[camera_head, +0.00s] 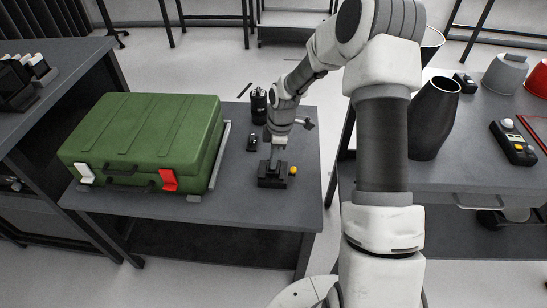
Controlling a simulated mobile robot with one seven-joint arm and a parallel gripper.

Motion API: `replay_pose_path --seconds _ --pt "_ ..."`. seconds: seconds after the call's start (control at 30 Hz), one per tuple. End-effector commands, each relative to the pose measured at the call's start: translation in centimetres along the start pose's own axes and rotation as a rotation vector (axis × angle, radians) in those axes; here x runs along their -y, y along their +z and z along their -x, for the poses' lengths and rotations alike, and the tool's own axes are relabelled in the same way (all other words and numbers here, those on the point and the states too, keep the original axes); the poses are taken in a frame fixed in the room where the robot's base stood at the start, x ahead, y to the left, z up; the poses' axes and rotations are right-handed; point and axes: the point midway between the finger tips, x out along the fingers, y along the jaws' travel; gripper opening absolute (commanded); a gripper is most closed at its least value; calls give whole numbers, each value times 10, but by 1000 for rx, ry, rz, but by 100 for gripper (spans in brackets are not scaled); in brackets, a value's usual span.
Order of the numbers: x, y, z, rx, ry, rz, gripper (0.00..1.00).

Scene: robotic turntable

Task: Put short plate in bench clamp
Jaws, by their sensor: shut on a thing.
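The bench clamp (272,181), small and black with a yellow knob on its right, stands on the middle grey table near its front right. My gripper (276,152) points down right above the clamp and is shut on a small thin piece, likely the short plate. The plate is too small and too hidden by the fingers to make out clearly. I cannot tell whether its lower end is inside the clamp's jaws or just above them.
A large green case (145,135) with white and red latches fills the left of the table (225,215). A black cylinder (258,105) and a small black block (252,142) stand behind the clamp. A dark vase (433,120) stands on the right table.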

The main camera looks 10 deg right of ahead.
Motion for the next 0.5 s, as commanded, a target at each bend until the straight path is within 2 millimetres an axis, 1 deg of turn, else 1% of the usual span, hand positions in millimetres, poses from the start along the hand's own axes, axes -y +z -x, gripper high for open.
replay_pose_path --seconds 0.33,0.37,0.5 --pt "0 1 -10 0 0 0 0" --pt "0 1 -9 0 0 0 22" --pt "0 1 -8 0 0 0 48"
